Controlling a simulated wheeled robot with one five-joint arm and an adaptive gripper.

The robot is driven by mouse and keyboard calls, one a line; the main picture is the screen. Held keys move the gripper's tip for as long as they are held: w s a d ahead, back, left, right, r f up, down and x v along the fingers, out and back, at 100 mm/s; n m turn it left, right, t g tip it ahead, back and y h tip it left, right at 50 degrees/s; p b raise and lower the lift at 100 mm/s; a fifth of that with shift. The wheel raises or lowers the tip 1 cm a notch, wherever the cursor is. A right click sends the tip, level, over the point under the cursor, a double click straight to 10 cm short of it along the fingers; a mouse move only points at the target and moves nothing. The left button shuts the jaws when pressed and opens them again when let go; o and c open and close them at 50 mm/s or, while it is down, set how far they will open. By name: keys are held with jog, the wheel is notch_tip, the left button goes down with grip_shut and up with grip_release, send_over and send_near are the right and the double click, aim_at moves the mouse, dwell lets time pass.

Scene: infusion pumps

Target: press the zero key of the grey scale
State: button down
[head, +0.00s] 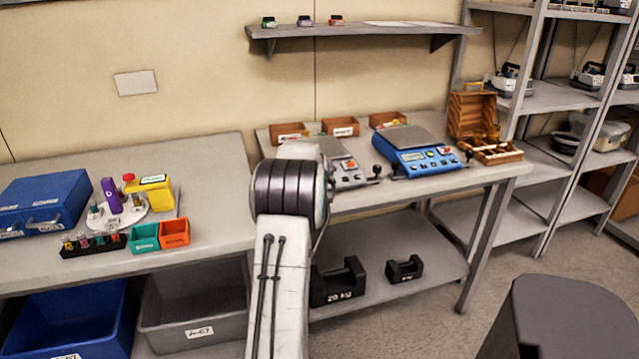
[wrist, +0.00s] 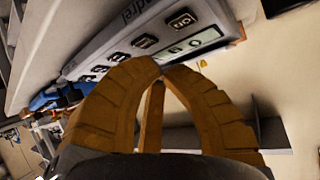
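The grey scale (head: 348,174) stands on the bench, partly hidden behind my arm in the head view. In the wrist view its front panel (wrist: 150,42) fills the top, tilted, with a row of dark keys and a pale display (wrist: 193,46). The zero key cannot be told apart from the other keys. My gripper (wrist: 160,67) has tan curved fingers whose tips come together with nothing visible between them. The tips are at the panel's lower edge in the picture, near the keys and display. I cannot tell whether they touch it. My gripper is hidden in the head view.
A blue scale (head: 418,157) stands right of the grey one, with an open wooden box (head: 490,152) beyond it. Small wooden bins (head: 340,127) stand behind the scales. A shelf (head: 360,31) hangs above. Black weights (head: 338,284) sit on the lower shelf.

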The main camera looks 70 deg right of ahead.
jog(key=shift+r, duration=0.15)
jog(key=shift+s+a+r+p, duration=0.15)
jog(key=shift+r+p, duration=0.15)
jog(key=shift+r, duration=0.3)
jog(key=shift+a+r+p, duration=0.1)
jog(key=shift+r+p, duration=0.15)
jog(key=shift+r, duration=0.35)
jog(key=shift+s+a+r, duration=0.1)
jog(key=shift+a+r, duration=0.05)
jog(key=shift+r, duration=0.4)
jog(key=shift+s+a+r, duration=0.1)
jog(key=shift+a+r, duration=0.05)
jog(key=shift+r, duration=0.4)
jog(key=shift+f, duration=0.1)
